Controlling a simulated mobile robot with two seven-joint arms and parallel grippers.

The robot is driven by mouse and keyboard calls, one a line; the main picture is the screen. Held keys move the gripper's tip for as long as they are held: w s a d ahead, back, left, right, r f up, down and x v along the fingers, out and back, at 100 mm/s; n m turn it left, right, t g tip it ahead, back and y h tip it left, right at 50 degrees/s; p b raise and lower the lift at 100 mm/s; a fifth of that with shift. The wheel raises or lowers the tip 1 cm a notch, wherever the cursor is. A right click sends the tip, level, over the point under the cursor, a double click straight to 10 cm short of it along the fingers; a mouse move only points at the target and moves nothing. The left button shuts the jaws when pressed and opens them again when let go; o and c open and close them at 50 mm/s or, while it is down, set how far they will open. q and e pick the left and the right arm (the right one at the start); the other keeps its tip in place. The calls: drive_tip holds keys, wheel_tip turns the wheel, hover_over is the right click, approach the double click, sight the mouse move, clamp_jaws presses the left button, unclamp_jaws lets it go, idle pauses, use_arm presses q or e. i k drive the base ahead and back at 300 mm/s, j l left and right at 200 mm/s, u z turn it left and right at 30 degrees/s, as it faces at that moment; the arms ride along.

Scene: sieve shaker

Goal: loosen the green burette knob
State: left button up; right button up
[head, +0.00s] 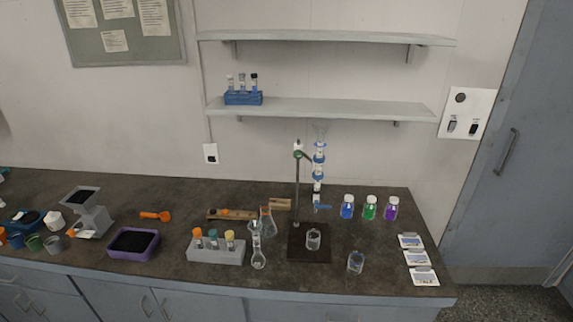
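A small green knob (298,154) sits near the top of the rod, at the clamp, left of the burette. A dark square stand base (309,256) is on the counter, with a glass beaker (313,240) on it below the burette. How tight the knob is cannot be seen. Neither of my grippers is in view.
A flask (258,250) and a grey rack (216,249) with coloured caps stand left of the base. A glass beaker (356,262) stands front right. Blue, green and purple bottles (370,208) stand to the right. A shelf (320,108) hangs behind, above the burette.

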sight(298, 154)
drive_tip(key=i+l+u, duration=0.85)
drive_tip(key=l+u, duration=0.2)
drive_tip(key=i+l+u, duration=0.25)
drive_tip(key=l, duration=0.25)
drive_tip(key=l+u, duration=0.5)
drive_tip(key=l, duration=0.3)
drive_tip(key=i+l+u, duration=0.1)
drive_tip(key=l+u, duration=0.15)
drive_tip(key=l, duration=0.2)
drive_tip(key=i+u, duration=0.2)
drive_tip(key=i, duration=0.25)
